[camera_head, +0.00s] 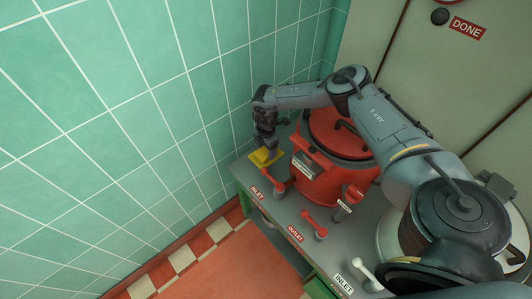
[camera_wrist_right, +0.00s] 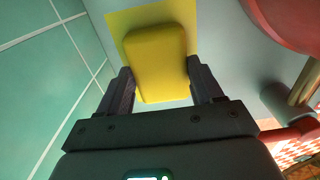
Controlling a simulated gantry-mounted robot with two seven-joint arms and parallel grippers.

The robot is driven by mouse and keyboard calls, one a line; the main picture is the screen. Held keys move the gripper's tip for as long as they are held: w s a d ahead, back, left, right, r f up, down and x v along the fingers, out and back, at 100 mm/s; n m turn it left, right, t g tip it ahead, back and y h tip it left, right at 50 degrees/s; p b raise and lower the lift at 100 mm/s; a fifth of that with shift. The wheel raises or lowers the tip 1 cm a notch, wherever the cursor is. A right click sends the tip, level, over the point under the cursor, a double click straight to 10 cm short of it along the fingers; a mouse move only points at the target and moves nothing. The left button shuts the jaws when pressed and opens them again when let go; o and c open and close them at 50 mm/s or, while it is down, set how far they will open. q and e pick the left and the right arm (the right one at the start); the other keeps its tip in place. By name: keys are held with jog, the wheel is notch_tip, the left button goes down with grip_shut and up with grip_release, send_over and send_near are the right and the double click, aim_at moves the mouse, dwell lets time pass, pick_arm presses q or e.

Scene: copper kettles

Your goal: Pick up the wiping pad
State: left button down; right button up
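The wiping pad is a yellow block (camera_head: 261,157) at the left end of the grey worktop. It lies on or just above a flat yellow square (camera_wrist_right: 119,18), and it fills the middle of the right wrist view (camera_wrist_right: 157,58). My right gripper (camera_head: 267,148) points down over the pad. Its two dark fingers (camera_wrist_right: 160,75) stand on either side of the pad, very close to its edges. I cannot tell whether they press on it. My left gripper is not in view.
A red kettle (camera_head: 318,180) stands right beside the pad. Red-handled taps labelled INLET (camera_head: 258,192) and OUTLET (camera_head: 295,234) line the front of the worktop (camera_head: 280,210). A green tiled wall (camera_head: 130,120) is close on the left. A pale kettle (camera_head: 392,235) is partly hidden by my right arm.

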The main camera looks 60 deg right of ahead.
aim_at(266, 151)
jog(key=c, duration=0.3)
notch_tip(266, 151, up, 10)
jog(key=p, duration=0.4)
